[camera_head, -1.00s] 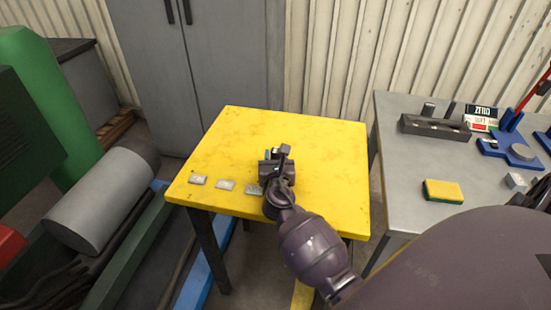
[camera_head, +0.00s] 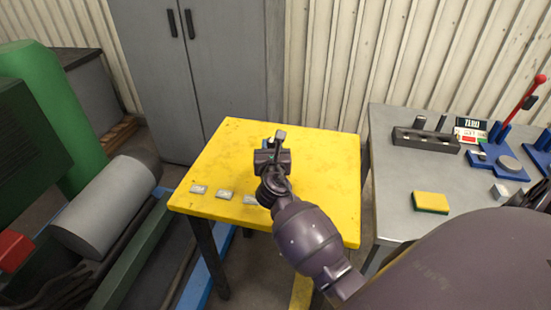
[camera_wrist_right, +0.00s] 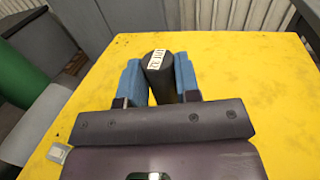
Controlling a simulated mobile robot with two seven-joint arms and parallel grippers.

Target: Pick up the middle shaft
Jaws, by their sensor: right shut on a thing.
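My right gripper (camera_head: 273,145) is over the yellow table. In the right wrist view its blue fingers (camera_wrist_right: 158,82) are shut on a dark cylindrical shaft (camera_wrist_right: 160,84), with a white printed label on its end. The held shaft also shows as a small dark piece in the head view (camera_head: 280,135). Two more dark shafts stand in a grey rack (camera_head: 425,141) on the grey table: a left one (camera_head: 420,123) and a right one (camera_head: 441,124). My left gripper is not in view.
Several small light plates (camera_head: 225,194) lie along the front of the yellow table (camera_head: 325,175). The grey table (camera_head: 390,200) holds a yellow-green sponge (camera_head: 431,202) and a blue fixture with a red-knobbed lever (camera_head: 527,98). The yellow table's far part is clear.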

